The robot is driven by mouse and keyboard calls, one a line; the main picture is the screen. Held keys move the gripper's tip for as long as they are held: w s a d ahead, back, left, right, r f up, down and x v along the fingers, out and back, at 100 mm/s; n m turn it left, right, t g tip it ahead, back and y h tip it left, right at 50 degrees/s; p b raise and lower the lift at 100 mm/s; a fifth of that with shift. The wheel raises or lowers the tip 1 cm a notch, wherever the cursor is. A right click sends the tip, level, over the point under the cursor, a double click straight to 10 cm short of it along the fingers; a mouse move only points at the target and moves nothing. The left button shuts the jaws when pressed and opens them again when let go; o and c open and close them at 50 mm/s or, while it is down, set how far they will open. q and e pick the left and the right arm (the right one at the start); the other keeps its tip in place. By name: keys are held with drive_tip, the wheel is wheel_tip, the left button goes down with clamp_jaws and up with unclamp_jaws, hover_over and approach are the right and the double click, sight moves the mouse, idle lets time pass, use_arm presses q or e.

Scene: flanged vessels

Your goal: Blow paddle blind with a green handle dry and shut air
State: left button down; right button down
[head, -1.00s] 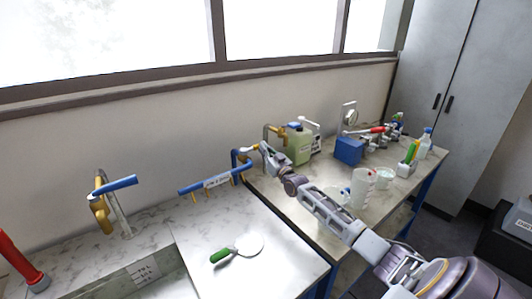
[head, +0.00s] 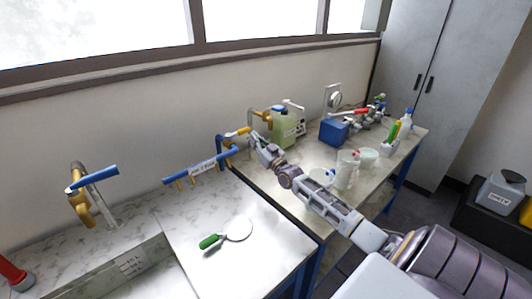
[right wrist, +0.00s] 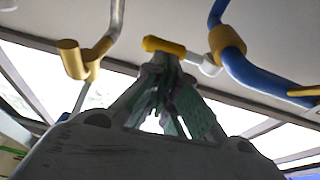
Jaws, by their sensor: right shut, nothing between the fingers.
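The paddle blind, a pale round disc (head: 237,230) with a green handle (head: 210,241), lies flat on the marble-look counter. A blue air pipe (head: 190,173) with several small brass nozzles and a white label runs along the wall behind it. A yellow valve lever (head: 242,131) sits at the pipe's right end and also shows in the right wrist view (right wrist: 163,46). My right gripper (head: 252,137) is shut and empty right at this lever. Its fingertips (right wrist: 166,65) overlap the lever in the wrist view; I cannot tell whether they touch. My left gripper is out of view.
On the right bench (head: 300,212) stand a green canister (head: 284,128), a blue box (head: 333,132), beakers (head: 347,168) and bottles. The counter around the blind is clear.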

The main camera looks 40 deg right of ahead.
drive_tip(key=v, duration=0.7)
drive_tip(key=shift+s, duration=0.25)
idle(0.3)
drive_tip(key=shift+a+f, duration=0.1)
idle(0.3)
wheel_tip(320, 180, up, 9)
drive_tip(key=p, duration=0.9)
drive_tip(key=shift+r+p, duration=0.5)
drive_tip(key=shift+p, duration=0.05)
